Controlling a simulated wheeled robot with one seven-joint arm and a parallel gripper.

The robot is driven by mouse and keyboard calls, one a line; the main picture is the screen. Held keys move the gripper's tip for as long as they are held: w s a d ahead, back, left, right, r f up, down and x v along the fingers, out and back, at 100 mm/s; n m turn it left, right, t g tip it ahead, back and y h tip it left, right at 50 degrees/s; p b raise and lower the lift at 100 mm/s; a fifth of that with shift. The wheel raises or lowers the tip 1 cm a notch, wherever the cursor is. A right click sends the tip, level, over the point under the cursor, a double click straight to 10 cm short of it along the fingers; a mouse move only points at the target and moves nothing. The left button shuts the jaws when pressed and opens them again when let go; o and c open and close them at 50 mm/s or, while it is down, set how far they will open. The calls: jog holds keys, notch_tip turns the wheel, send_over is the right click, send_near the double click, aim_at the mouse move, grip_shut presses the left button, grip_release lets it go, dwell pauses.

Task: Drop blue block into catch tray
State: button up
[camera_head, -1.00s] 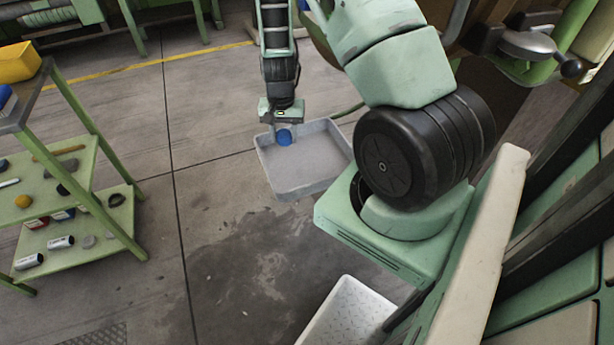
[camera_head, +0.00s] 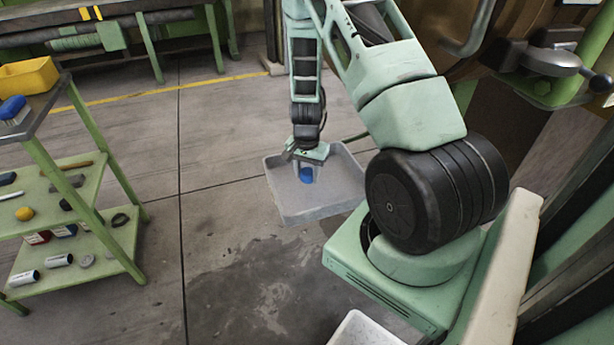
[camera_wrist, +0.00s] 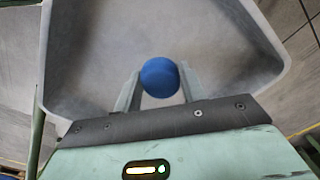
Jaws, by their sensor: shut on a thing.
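The blue block (camera_head: 306,175) looks rounded and sits between the fingers of my gripper (camera_head: 304,172). In the wrist view my gripper (camera_wrist: 160,88) is shut on the blue block (camera_wrist: 160,77), with a finger on each side of it. The catch tray (camera_head: 284,205) is a shallow grey tray with raised walls. My gripper points down over the tray, and the block appears above its floor; the exact height cannot be told. The tray (camera_wrist: 90,40) fills most of the wrist view behind the block.
A green shelf cart (camera_head: 85,190) with several small items and a yellow bin (camera_head: 28,75) stands at the left. A green bench (camera_head: 120,20) is at the back. A pale tray (camera_head: 365,330) shows at the bottom edge. The concrete floor between cart and tray is clear.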

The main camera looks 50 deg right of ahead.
jog(key=shift+f, duration=0.6)
jog(key=shift+f, duration=0.15)
jog(key=shift+f+b, duration=0.35)
jog(key=shift+f, duration=0.05)
jog(key=shift+f, duration=0.1)
jog(key=o, duration=1)
jog(key=shift+c, duration=0.2)
